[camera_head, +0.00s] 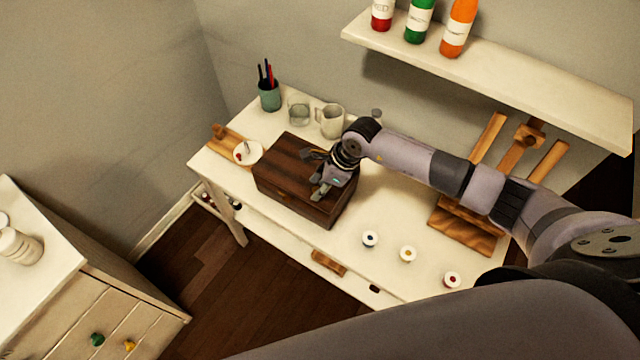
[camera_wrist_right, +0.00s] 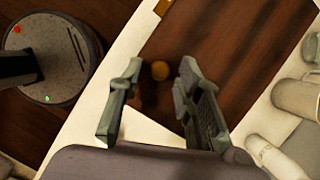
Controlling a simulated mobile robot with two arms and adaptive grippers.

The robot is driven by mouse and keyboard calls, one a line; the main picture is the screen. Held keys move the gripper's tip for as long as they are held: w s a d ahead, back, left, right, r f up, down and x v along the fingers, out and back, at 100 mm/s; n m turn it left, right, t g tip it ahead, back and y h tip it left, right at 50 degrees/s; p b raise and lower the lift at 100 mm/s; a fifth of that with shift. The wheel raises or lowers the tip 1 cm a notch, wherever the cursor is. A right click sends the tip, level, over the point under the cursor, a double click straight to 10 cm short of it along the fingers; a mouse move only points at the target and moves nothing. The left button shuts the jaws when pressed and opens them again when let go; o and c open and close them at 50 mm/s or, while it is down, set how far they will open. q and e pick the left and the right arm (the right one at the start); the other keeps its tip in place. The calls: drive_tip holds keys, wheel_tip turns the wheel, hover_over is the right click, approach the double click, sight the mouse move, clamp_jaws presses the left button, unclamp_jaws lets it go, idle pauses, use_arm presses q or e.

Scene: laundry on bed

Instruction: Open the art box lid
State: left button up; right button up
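The art box (camera_head: 279,168) is a dark brown wooden box on the white table, with its lid down. It also fills the upper middle of the right wrist view (camera_wrist_right: 225,45). My right gripper (camera_head: 316,173) is over the right part of the box lid. In the right wrist view its two fingers (camera_wrist_right: 155,100) stand apart with nothing held between them. A small round orange-brown knob (camera_wrist_right: 160,70) shows just beyond the gap between the fingertips. I cannot tell whether the fingers touch the box. My left gripper is not in view.
Behind the box stand a green pen cup (camera_head: 269,96), a glass (camera_head: 299,110) and a mug (camera_head: 330,121). A small white dish (camera_head: 248,153) is left of it. Paint pots (camera_head: 370,238) and an easel (camera_head: 466,222) are to the right. A bottle shelf (camera_head: 490,75) hangs above.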

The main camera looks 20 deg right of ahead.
clamp_jaws()
idle(0.6)
